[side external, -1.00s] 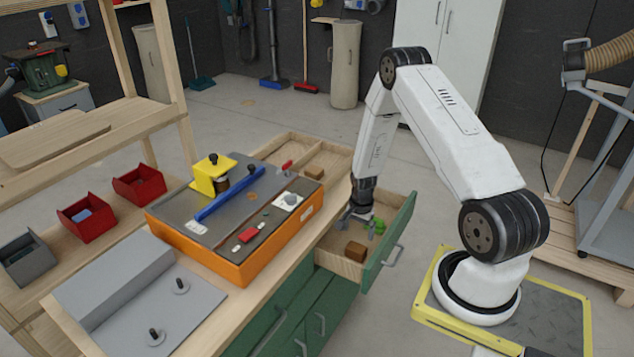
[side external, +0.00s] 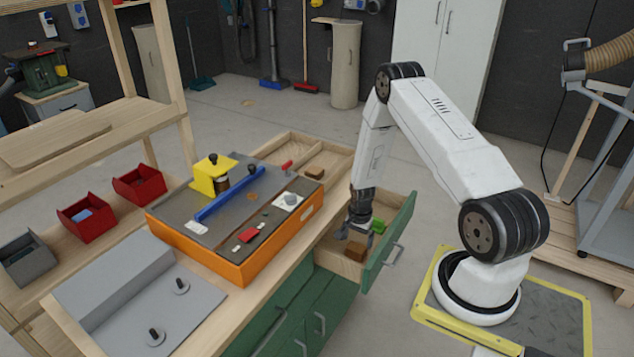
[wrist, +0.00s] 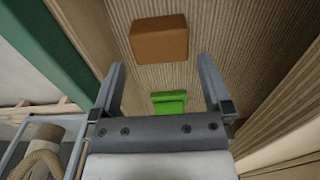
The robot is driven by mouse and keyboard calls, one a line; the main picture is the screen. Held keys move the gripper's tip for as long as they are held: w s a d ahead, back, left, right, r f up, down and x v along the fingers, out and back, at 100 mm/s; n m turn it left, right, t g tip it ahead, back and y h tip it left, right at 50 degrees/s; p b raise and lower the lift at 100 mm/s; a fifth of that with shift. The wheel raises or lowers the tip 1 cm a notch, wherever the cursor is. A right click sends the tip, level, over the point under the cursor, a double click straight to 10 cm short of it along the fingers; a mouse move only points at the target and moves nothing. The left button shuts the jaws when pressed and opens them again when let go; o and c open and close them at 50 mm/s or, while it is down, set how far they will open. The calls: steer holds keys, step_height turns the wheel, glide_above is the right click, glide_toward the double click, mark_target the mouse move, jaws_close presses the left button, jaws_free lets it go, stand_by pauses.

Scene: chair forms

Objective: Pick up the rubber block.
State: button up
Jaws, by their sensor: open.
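A brown block (side external: 355,251), which I take to be the rubber block, lies on the floor of the open drawer; it also shows at the top of the wrist view (wrist: 160,40). My gripper (side external: 354,232) points down into the drawer, just behind the block in the side view. In the wrist view my gripper (wrist: 161,68) is open and empty, its two fingers spread wide. The block appears beyond the fingertips, roughly in line with the gap, and I see no contact. A green object (wrist: 169,103) shows between the fingers, nearer the palm.
The drawer's green front (side external: 391,245) and wooden walls surround the work closely. The green object also shows in the side view (side external: 378,227). A second brown block (side external: 314,173) lies in a compartment behind. An orange-sided fixture (side external: 255,262) stands on the bench at left.

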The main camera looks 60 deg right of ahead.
mark_target(357, 247)
steer(key=shift+f, duration=2.15)
steer(key=c, duration=1)
steer(key=shift+r, duration=0.15)
steer(key=shift+r, duration=4.9)
